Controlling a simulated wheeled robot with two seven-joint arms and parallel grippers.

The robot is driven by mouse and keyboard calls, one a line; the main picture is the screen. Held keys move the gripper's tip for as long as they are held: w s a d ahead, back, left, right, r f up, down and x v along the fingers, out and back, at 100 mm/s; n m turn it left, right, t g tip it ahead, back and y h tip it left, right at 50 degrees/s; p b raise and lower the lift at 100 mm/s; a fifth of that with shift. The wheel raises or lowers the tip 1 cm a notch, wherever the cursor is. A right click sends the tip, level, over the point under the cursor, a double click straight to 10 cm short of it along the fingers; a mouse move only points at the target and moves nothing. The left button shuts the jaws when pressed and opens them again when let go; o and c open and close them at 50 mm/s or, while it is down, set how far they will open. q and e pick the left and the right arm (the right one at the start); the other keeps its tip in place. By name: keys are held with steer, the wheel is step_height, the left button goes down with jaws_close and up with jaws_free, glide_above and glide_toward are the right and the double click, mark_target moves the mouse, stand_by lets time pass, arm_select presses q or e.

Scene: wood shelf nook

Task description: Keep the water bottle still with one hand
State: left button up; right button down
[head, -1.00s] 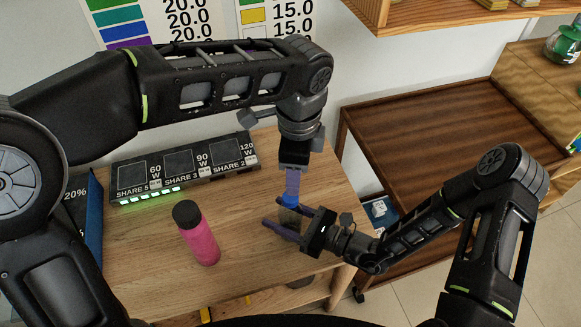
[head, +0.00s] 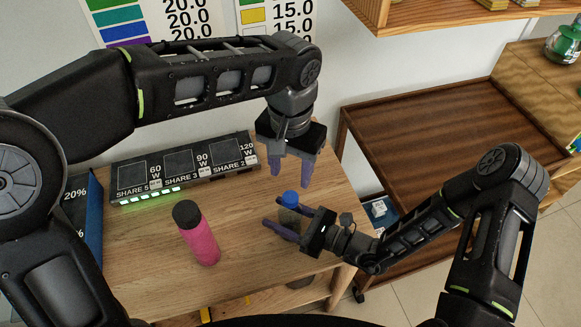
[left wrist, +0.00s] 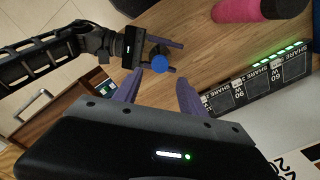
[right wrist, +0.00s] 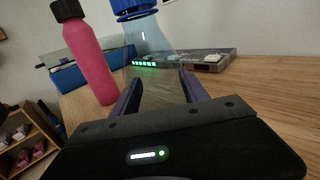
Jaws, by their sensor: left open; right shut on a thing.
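The water bottle is clear with a blue cap (head: 291,198) and stands upright near the right part of the wooden table. In the right wrist view, the bottle (right wrist: 152,42) sits between the fingers. My right gripper (head: 272,212) is shut around the bottle's body from the right side. My left gripper (head: 291,178) is open and empty just above and behind the cap, its fingers pointing down. The left wrist view shows the cap (left wrist: 160,63) beyond the open fingers, apart from them. Part of the bottle's body is hidden by the right gripper.
A pink bottle (head: 201,240) with a black lid stands left of the water bottle. A dark charging station (head: 185,167) with green lights lies at the table's back. A blue box (head: 92,225) stands at the left. The table front is clear.

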mark_target(291, 197)
arm_select(q)
steer(key=shift+f, duration=4)
steer(key=shift+c, duration=0.2)
jaws_close()
steer(key=shift+o, duration=1)
jaws_free()
steer(key=shift+r, duration=0.15)
step_height(291, 197, up, 12)
